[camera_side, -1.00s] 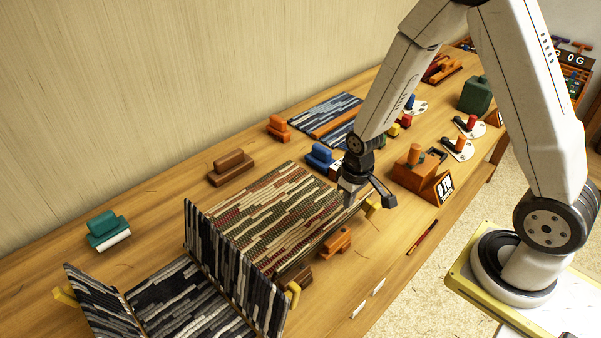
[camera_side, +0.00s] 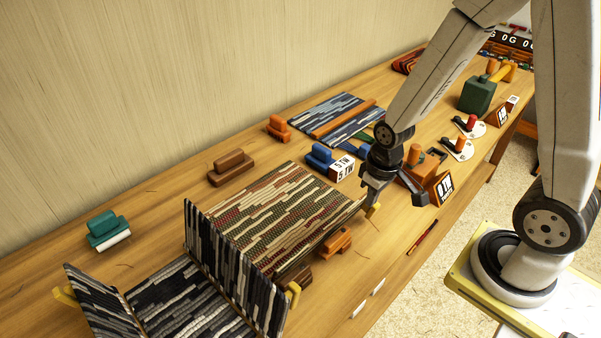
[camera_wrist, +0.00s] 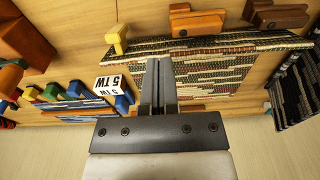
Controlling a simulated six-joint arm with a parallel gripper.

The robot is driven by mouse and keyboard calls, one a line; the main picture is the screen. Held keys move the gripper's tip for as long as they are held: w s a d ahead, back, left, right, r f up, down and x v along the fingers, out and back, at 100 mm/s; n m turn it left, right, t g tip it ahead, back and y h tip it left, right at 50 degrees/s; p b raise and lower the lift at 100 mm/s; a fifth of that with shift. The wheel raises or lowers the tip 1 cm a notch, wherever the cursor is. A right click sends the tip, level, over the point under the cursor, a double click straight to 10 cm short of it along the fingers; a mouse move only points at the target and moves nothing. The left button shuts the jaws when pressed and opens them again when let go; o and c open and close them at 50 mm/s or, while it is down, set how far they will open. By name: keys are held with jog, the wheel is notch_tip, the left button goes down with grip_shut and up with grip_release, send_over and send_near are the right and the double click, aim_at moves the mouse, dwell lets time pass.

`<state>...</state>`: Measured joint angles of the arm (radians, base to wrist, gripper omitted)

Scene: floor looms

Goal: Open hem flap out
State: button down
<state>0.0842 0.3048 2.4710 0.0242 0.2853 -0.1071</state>
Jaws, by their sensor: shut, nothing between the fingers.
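A green, red and cream woven mat (camera_side: 280,212) lies on the bench in the side view. At its right edge a narrow hem flap (camera_side: 343,226) stands tilted up, with a yellow tab (camera_side: 373,211) at its end. In the wrist view the flap (camera_wrist: 215,43) runs as a long strip and the yellow tab (camera_wrist: 118,38) shows at its left end. My gripper (camera_side: 369,198) is just by the tabbed end of this flap. In the wrist view its fingers (camera_wrist: 161,62) are together and empty, over the mat's edge. Whether they touch it, I cannot tell.
A dark striped mat (camera_side: 178,303) with upright flaps lies at the front left. Orange clamps (camera_side: 334,241) sit beside the woven mat. A white label block (camera_side: 342,167), a blue block (camera_side: 319,156) and a blue striped mat (camera_side: 325,112) lie behind.

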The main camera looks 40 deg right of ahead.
jog(key=c, duration=0.7)
grip_release()
jog(key=shift+d+f, duration=0.1)
jog(key=shift+d, duration=0.05)
jog(key=o, duration=0.3)
jog(key=shift+d+f, duration=0.2)
jog(key=shift+d, duration=0.1)
jog(key=t, duration=0.3)
send_over(370, 210)
jog(key=s, duration=0.3)
jog(key=f, duration=0.4)
jog(key=shift+w+d+f, duration=0.15)
jog(key=shift+w+d, duration=0.1)
jog(key=shift+d, duration=0.1)
jog(key=shift+d+f+t, duration=0.25)
jog(key=shift+f+t, duration=0.05)
jog(key=shift+f, duration=0.05)
jog(key=shift+f, duration=0.15)
jog(key=shift+x, duration=3.75)
grip_shut()
